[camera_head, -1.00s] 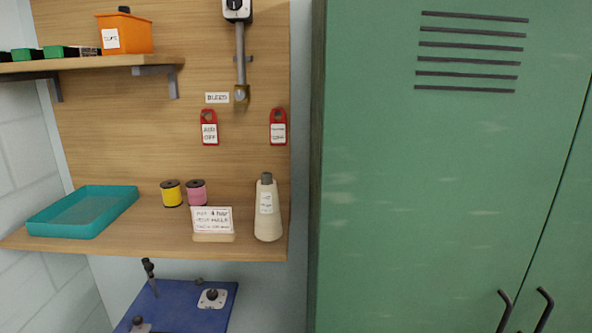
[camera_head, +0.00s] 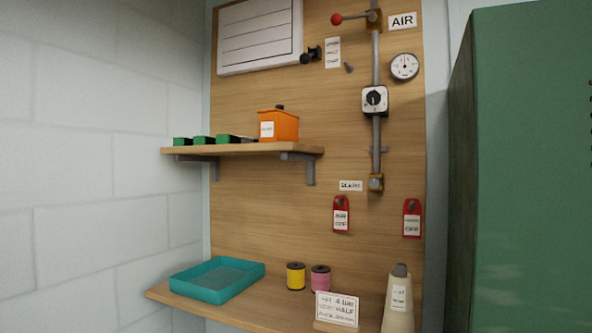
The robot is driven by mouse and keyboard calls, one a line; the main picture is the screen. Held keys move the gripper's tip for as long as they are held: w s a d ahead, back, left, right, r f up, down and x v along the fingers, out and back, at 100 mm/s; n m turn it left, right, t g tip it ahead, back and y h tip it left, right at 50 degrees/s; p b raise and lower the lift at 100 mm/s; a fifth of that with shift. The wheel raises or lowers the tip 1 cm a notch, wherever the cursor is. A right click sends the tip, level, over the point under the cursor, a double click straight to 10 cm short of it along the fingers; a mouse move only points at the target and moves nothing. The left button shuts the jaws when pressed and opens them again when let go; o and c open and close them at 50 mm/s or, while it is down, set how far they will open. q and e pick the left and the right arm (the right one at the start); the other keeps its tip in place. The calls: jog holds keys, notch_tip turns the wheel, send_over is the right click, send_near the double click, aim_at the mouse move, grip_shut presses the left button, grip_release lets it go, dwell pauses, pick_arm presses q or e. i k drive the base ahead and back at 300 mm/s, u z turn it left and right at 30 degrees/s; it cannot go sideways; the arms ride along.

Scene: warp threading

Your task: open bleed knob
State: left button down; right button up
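A grey vertical pipe (camera_head: 376,135) runs down the wooden board. Higher on the pipe is a white square plate with a black round knob (camera_head: 375,100). I cannot tell whether the bleed fitting is open or closed. Neither of my grippers shows in the head view.
A gauge (camera_head: 404,66) and red-ended lever (camera_head: 337,19) are above. The lower shelf holds a teal tray (camera_head: 217,281), spools (camera_head: 320,279), a card (camera_head: 337,309) and a cone (camera_head: 398,300). A green locker (camera_head: 520,170) stands right.

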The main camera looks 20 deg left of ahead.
aim_at(374, 183)
jog(key=z, duration=1.5)
jog(key=i, duration=0.55)
jog(key=u, duration=3.05)
jog(key=i, duration=0.2)
jog(key=u, duration=0.1)
